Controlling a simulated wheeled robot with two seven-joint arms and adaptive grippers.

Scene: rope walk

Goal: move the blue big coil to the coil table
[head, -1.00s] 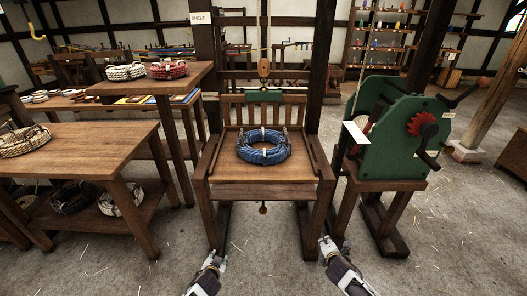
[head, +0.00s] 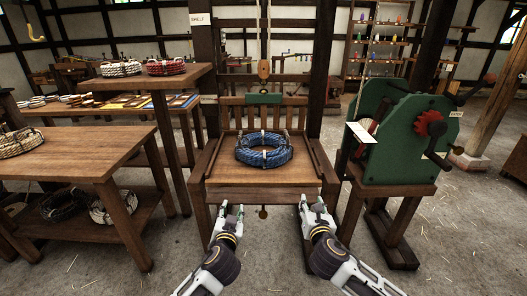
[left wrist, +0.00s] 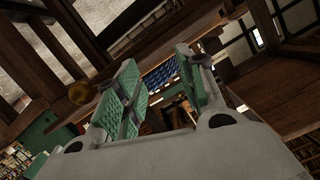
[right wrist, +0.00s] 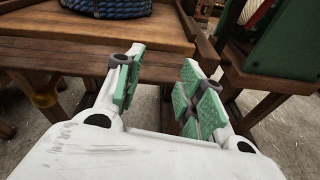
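The blue big coil (head: 264,149) lies flat on the seat of a wooden stand (head: 262,172) in the middle of the head view. Its near side shows at the top of the right wrist view (right wrist: 110,8), and a blue patch of it shows between the fingers in the left wrist view (left wrist: 163,75). My left gripper (head: 231,209) is open and empty, in front of and below the stand's front edge. My right gripper (head: 313,202) is open and empty, to its right at about the same height. Neither touches the coil. I cannot tell which table is the coil table.
A wooden table (head: 80,158) at left bears a pale coil (head: 18,141), with more coils on its lower shelf. A raised shelf (head: 150,80) holds a white coil (head: 121,68) and a red coil (head: 166,66). A green cranked machine (head: 410,140) stands close at right.

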